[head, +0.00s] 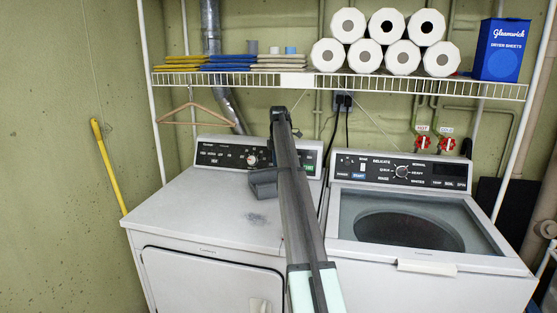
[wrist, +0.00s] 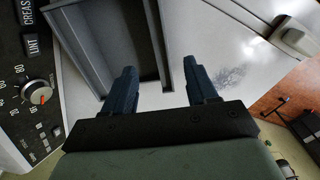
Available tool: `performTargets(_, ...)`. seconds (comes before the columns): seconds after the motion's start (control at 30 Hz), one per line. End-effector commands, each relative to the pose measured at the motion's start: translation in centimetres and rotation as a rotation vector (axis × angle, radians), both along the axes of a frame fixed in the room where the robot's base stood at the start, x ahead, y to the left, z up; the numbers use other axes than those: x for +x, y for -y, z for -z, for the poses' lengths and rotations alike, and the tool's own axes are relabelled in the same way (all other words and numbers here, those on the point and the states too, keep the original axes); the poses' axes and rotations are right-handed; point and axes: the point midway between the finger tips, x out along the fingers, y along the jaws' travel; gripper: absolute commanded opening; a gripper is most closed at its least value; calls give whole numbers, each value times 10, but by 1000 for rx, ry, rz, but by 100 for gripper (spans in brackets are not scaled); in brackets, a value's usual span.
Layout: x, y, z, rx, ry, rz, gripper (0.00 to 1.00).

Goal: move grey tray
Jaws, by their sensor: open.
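The grey tray (head: 263,184) sits on the white dryer top near its control panel, partly hidden behind my arm in the head view. In the wrist view the tray (wrist: 100,62) lies at upper left, with raised walls and a hollow inside. My gripper (wrist: 160,68) is open, with its two dark blue fingers apart. One tray wall shows between the fingers; the left finger appears over the tray's inside and the right finger outside it. I cannot tell whether the fingers touch the wall. My gripper is not clearly visible in the head view.
The dryer top (head: 200,205) is mostly clear, with a dark smudge. The washer (head: 430,250) stands to the right. Above, a wire shelf (head: 380,83) holds paper rolls (head: 404,60), folded cloths (head: 228,62) and a blue box (head: 500,50). A hanger (head: 192,118) hangs below it.

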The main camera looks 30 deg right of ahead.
Motion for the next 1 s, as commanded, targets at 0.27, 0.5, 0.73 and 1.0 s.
performTargets(0.27,-1,-1,46,0,-2,1,57)
performTargets(0.5,-1,-1,83,0,-2,1,57)
performTargets(0.73,-1,0,110,-1,0,1,57)
performTargets(1.0,0,0,121,-1,0,1,57)
